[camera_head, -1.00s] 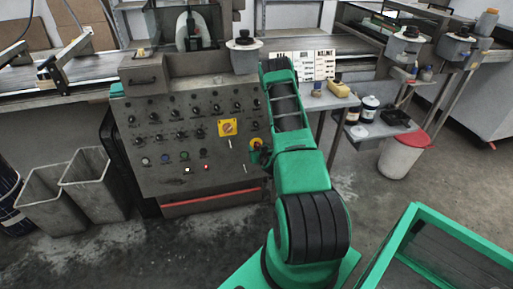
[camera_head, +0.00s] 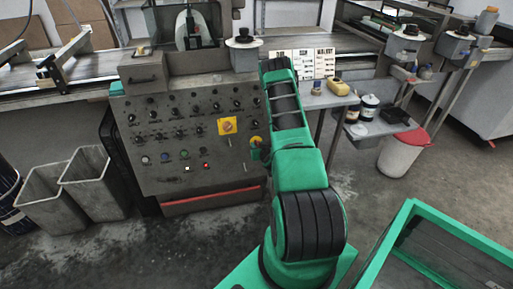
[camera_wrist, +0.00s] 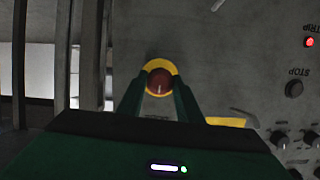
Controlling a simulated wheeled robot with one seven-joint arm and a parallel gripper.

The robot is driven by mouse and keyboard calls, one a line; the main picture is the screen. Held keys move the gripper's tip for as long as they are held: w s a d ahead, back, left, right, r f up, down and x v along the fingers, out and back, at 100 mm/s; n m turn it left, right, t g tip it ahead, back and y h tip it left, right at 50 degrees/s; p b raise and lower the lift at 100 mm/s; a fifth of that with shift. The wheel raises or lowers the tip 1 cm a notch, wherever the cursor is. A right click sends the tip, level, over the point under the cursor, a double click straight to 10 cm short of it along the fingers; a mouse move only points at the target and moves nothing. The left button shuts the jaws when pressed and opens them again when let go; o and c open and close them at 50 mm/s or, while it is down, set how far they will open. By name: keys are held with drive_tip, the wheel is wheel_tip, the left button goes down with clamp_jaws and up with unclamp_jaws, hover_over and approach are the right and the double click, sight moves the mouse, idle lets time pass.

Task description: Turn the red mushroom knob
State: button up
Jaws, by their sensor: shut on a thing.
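The red mushroom knob (camera_wrist: 159,82) sits on a yellow round backing on the grey control panel (camera_head: 222,177). In the wrist view my gripper (camera_wrist: 158,84) has a green finger on each side of the knob and is shut on it. In the head view my green arm reaches to the panel's right side. There the yellow backing (camera_head: 256,141) shows a little beside the arm, and most of the knob and my gripper are hidden.
A yellow plate with a rotary switch (camera_head: 228,126) is left of the knob, among several black knobs. In the wrist view a black STOP button (camera_wrist: 294,89) and a lit red lamp (camera_wrist: 309,42) are to the right. Grey bins (camera_head: 88,180) stand left; a green-framed cart (camera_head: 400,235) is front right.

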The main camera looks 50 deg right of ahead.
drive_tip(key=m+t+y, duration=0.1)
drive_tip(key=m, duration=0.3)
drive_tip(key=shift+s+f, duration=0.1)
drive_tip(key=shift+m, duration=0.6)
idle(0.3)
drive_tip(key=o, duration=1)
drive_tip(key=shift+o, duration=0.2)
drive_tip(key=v, duration=1)
drive_tip(key=shift+s, duration=0.35)
